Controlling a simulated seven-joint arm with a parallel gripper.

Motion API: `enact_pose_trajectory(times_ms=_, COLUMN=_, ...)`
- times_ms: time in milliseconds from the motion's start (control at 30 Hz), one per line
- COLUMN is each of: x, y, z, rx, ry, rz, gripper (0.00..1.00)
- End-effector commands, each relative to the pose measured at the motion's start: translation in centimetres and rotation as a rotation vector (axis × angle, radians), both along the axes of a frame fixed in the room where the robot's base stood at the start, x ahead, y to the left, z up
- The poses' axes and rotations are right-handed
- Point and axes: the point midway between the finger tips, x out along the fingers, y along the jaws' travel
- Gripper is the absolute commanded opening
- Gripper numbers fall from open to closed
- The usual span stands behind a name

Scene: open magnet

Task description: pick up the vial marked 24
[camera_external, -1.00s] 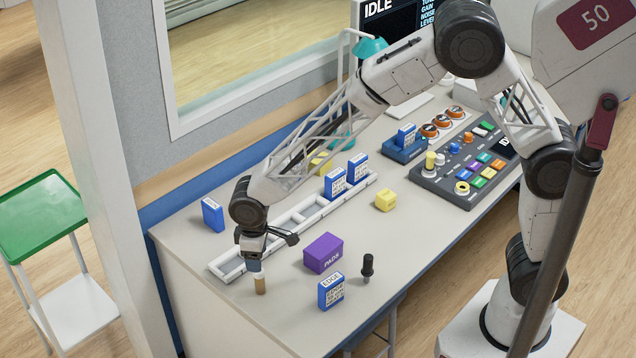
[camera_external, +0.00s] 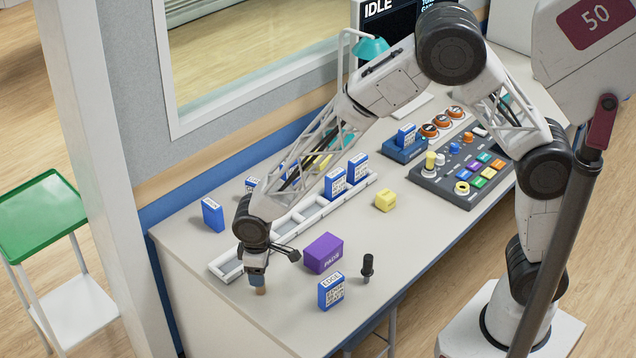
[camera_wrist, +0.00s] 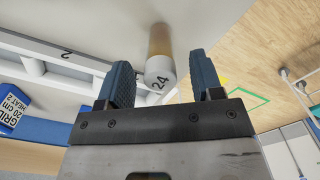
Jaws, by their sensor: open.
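The vial marked 24 (camera_wrist: 160,66) stands upright on the bench near its front left corner, with a white cap bearing the number and an amber body. In the wrist view it lies between my open gripper fingers (camera_wrist: 166,84), with a gap to each side. In the external view only the vial's lower amber part (camera_external: 261,291) shows below my gripper (camera_external: 256,278); the cap is hidden by the fingers. The gripper points down over the vial and holds nothing.
A white slotted rack (camera_external: 290,229) holding blue boxes runs just behind my gripper. A purple box (camera_external: 323,253), a blue box (camera_external: 331,291) and a black-handled item (camera_external: 367,268) stand to the right. The bench's front edge is close.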

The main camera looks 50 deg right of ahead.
Motion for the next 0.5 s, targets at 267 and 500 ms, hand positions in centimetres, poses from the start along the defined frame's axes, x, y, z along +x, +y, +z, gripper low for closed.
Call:
enact_pose_trajectory(times_ms=267, x=0.0, y=0.0, z=-2.2, rx=0.0, ry=0.0, rz=0.0, gripper=0.6)
enact_pose_trajectory(times_ms=500, x=0.0, y=0.0, z=-2.3, rx=0.001, ry=-0.001, rz=0.0, gripper=0.6)
